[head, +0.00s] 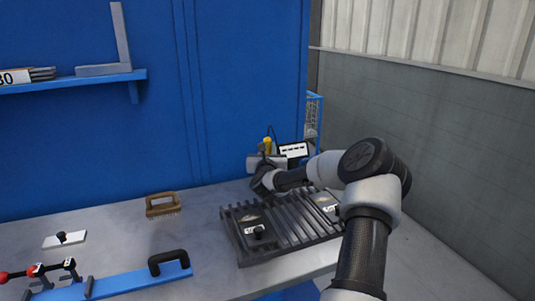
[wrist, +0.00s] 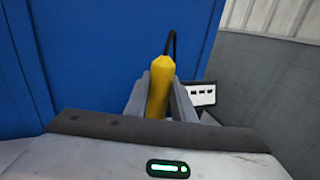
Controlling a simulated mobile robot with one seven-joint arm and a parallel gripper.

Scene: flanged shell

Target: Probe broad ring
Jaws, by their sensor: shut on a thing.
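My gripper (wrist: 159,92) is shut on a yellow probe (wrist: 159,87), whose black cable loops up and back from its top. In the head view my gripper (head: 265,164) is at the back of the bench, and the yellow probe (head: 267,144) sticks up above it. A dark slatted rack (head: 228,232) lies on the bench in front of the gripper. Two small labelled pieces lie on it, one at the left (head: 251,218) and one at the right (head: 322,199). They are too small to tell which is the broad ring. The probe's lower end is hidden.
A display unit (head: 294,150) stands behind my gripper and shows in the wrist view (wrist: 202,95). A wooden brush (head: 162,205), a white plate (head: 64,240) and a blue fixture (head: 135,281) with a black handle lie to the left. A grey wall (head: 430,130) bounds the right.

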